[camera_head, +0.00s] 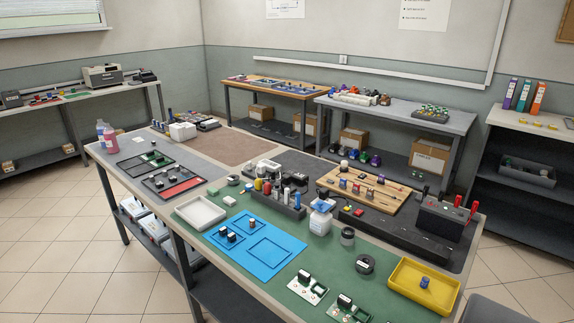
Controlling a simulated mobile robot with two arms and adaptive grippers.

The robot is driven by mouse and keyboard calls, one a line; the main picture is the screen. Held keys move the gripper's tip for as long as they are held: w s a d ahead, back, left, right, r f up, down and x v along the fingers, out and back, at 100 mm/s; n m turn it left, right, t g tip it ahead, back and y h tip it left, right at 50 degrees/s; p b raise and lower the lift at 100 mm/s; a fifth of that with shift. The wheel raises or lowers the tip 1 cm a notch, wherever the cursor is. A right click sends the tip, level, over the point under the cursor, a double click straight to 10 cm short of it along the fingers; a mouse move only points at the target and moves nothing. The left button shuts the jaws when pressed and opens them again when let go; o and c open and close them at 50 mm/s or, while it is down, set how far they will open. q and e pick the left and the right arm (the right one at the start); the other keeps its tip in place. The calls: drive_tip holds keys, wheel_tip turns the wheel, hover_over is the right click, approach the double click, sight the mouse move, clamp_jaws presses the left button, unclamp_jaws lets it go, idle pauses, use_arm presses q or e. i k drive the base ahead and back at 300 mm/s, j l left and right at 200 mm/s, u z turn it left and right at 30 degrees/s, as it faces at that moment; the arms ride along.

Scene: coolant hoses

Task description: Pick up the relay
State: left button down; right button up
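No part labelled as a relay can be read at this size. Small dark block-like parts (231,238) sit in the left square of a blue mat (268,259) on the long workbench, and another dark block (252,226) sits in its upper square. A black block (304,276) stands on a small white board at the front of the green bench mat, and a similar black block (344,299) stands on a second board nearer the front edge. I cannot tell which of these is the relay. Neither of my grippers is in view.
A yellow tray (400,283) holding a blue cylinder (425,282) lies at the bench's right front. A white tray (200,223) lies left. Bottles, a wooden board (399,203) and a black battery-like box (441,218) crowd behind. The blue mat's large square is empty.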

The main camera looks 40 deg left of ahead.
sight(231, 237)
drive_tip(key=u, duration=1.7)
drive_tip(key=i+j, duration=0.15)
drive_tip(key=z, duration=0.05)
